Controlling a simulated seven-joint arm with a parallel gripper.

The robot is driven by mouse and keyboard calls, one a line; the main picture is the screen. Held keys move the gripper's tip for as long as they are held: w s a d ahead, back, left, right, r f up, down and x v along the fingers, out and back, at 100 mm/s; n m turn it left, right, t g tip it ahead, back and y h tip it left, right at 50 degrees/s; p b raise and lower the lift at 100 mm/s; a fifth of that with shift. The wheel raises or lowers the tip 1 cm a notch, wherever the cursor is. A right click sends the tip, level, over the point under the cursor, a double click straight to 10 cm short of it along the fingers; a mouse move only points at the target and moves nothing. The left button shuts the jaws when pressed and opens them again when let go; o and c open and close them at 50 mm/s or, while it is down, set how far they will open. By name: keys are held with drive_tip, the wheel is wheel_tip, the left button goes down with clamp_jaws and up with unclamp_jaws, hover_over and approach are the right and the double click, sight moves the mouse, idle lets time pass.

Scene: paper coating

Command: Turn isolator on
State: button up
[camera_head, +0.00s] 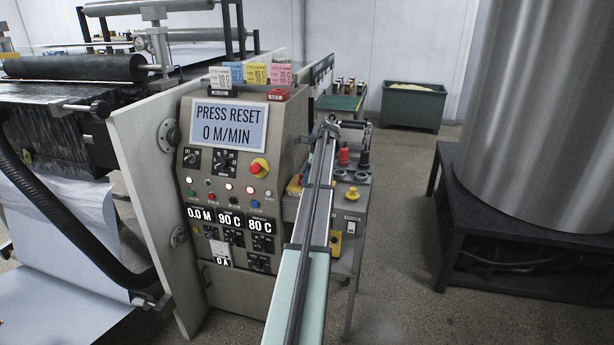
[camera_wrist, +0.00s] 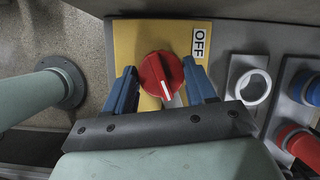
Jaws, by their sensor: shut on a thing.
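The isolator is a red rotary knob (camera_wrist: 161,74) on a yellow plate (camera_wrist: 135,35) in the wrist view. An OFF label (camera_wrist: 200,41) stands at the plate's right edge, turned sideways. The white pointer mark on the knob points down and slightly right in that picture. My gripper (camera_wrist: 158,70) has its two blue fingers on the left and right sides of the knob, closed on it. In the head view my arm runs up the middle and hides much of what is behind it, so the knob and fingertips are not clear there.
In the wrist view a white-ringed button (camera_wrist: 253,87) and red and blue buttons (camera_wrist: 296,142) sit right of the plate. A pipe (camera_wrist: 35,100) is at the left. In the head view the control cabinet (camera_head: 232,170) reads PRESS RESET. A metal drum (camera_head: 550,100) stands right.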

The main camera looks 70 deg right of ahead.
drive_tip(key=shift+c, duration=1.3)
drive_tip(key=shift+a+m+h, duration=0.15)
drive_tip(key=shift+m+h, duration=0.35)
drive_tip(key=shift+m, duration=0.5)
drive_tip(key=shift+m+h, duration=0.4)
drive_tip(key=shift+m, duration=0.9)
drive_tip(key=o, duration=1.5)
drive_tip(key=v, duration=1.3)
drive_tip(key=shift+r, duration=0.5)
